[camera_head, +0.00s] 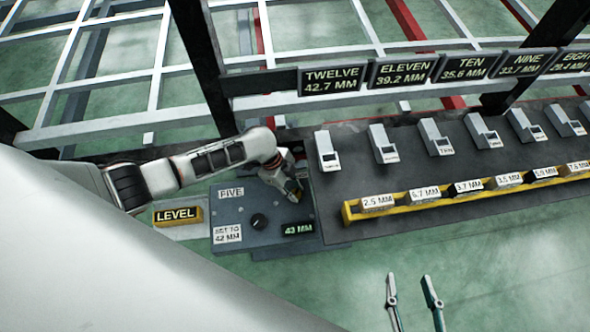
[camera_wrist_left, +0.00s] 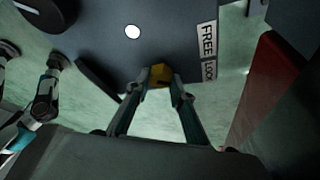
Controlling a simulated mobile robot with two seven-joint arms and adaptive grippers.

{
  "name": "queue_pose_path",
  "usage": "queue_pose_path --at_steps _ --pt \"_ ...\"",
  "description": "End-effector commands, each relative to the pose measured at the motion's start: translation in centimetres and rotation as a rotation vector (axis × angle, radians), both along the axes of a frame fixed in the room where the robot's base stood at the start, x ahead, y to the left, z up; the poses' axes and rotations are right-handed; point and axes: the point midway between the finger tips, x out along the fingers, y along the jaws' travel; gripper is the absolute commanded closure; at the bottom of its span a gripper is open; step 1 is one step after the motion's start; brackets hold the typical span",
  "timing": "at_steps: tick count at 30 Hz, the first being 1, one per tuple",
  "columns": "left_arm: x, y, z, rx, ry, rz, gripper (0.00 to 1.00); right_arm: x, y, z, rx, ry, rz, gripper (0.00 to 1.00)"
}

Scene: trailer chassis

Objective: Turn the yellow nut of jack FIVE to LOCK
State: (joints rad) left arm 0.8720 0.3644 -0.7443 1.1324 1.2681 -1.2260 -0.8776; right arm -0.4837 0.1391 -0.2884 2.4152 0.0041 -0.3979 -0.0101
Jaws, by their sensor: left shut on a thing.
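Jack FIVE's grey-blue panel (camera_head: 266,208) lies at the left end of the bench, with a black knob (camera_head: 258,221), a "SET TO 42 MM" label and a display (camera_head: 298,229) reading 43 MM. My left gripper (camera_head: 294,192) reaches down onto the panel's right part. In the left wrist view the yellow nut (camera_wrist_left: 160,74) sits between the left fingertips, which are shut on it. The FREE and LOCK labels (camera_wrist_left: 208,52) are right of the nut, LOCK nearer the gripper. In the head view the nut is hidden. My right gripper (camera_head: 411,280) is open and empty over the floor.
A yellow LEVEL block (camera_head: 177,215) is left of the panel. A yellow rack (camera_head: 412,206) of marked blocks and a row of grey units (camera_head: 327,151) are to the right. Signs TWELVE to EIGHT hang behind (camera_head: 334,80). Green floor in front is clear.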

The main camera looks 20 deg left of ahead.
Motion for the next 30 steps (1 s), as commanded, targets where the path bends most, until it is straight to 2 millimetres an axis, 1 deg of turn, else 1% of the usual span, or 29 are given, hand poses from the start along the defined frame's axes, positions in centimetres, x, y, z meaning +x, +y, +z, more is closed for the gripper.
queue_pose_path --at_steps 1,10,11,12,13,30 --pt "-0.20 0.17 -0.26 0.005 0.004 -0.002 0.99 -0.03 0.02 -0.10 0.001 0.001 0.000 0.60" --pt "-0.18 0.19 -0.24 0.005 0.004 -0.002 0.99 -0.13 0.03 -0.29 -0.004 0.004 0.006 0.60" --pt "-0.18 0.19 -0.24 0.005 0.004 -0.002 0.75 -0.15 0.02 -0.33 -0.005 0.005 0.007 0.60" --pt "-0.18 0.19 -0.24 0.005 0.004 -0.002 0.64 -0.17 0.03 -0.35 -0.006 0.005 0.009 0.60" --pt "-0.17 0.19 -0.23 0.005 0.003 -0.002 0.60 -0.20 0.02 -0.37 -0.007 0.005 0.010 0.60" --pt "-0.01 0.04 -0.03 0.001 0.000 0.000 0.60 -0.14 0.04 -0.39 -0.006 0.005 0.009 0.60"
